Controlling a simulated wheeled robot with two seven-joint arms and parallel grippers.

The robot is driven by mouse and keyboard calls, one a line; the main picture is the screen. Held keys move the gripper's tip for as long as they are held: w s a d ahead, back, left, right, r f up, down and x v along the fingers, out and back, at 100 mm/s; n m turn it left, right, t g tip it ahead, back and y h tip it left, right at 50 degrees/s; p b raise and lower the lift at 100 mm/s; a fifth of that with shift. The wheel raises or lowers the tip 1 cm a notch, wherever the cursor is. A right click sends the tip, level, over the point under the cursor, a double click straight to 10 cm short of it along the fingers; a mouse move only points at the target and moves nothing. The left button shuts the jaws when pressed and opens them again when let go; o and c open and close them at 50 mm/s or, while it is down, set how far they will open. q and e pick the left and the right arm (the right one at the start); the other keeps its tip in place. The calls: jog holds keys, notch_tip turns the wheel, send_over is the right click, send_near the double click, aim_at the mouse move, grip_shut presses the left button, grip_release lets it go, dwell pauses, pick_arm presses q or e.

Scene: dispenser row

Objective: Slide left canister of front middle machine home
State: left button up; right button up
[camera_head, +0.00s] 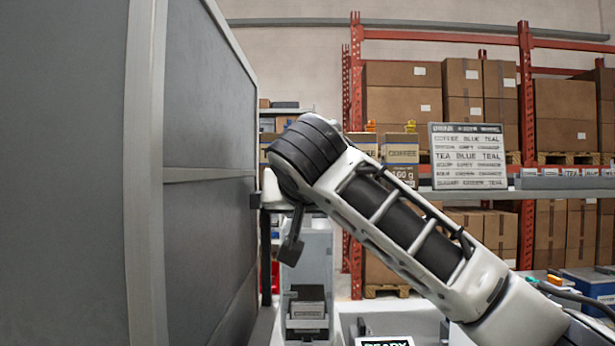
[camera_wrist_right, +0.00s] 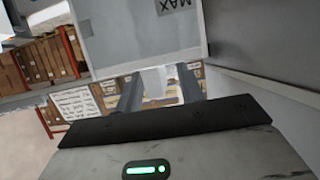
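A pale, see-through canister (camera_wrist_right: 140,32) marked MAX fills the top of the right wrist view, close beyond my right gripper (camera_wrist_right: 160,85). The gripper's two dark fingers stand apart, with a pale piece and the shelf background showing between them; I see no clear grip. In the head view a pale, clear-sided canister (camera_head: 314,248) stands below my right wrist, partly hidden by a dark part hanging from it. I cannot tell whether both views show the same canister, nor whether it is fully seated. My left gripper is out of view.
A large grey cabinet panel (camera_head: 210,140) closes off the left of the head view. A lit READY display (camera_head: 385,342) sits at the bottom edge. Behind are a sign board (camera_head: 468,156), a COFFEE box (camera_head: 401,149) and racks of cartons (camera_head: 402,104). My right arm crosses the middle.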

jog(key=b+v, duration=0.4)
jog(key=v, duration=1.2)
